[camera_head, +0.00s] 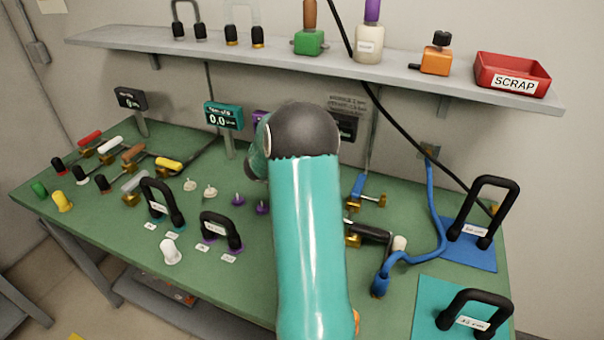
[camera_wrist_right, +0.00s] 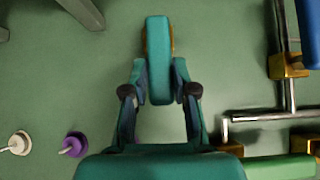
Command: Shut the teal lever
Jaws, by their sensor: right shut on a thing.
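The teal lever (camera_wrist_right: 158,50) shows in the right wrist view as a rounded teal handle pointing up the picture, with a brass edge beside its upper part. My right gripper (camera_wrist_right: 159,92) has a finger on each side of the handle's near end and is shut on it. In the head view my teal right arm covers the middle of the bench, and the lever and the right gripper's fingers are hidden behind it. The valve body under the handle is mostly hidden. My left gripper is in neither view.
In the right wrist view, brass fittings (camera_wrist_right: 290,66) and steel pipes lie to the right, with a purple knob (camera_wrist_right: 75,144) and a white knob (camera_wrist_right: 18,143) lower left. In the head view, a blue-handled valve (camera_head: 358,186) and blue hose (camera_head: 437,210) stand right of my arm.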

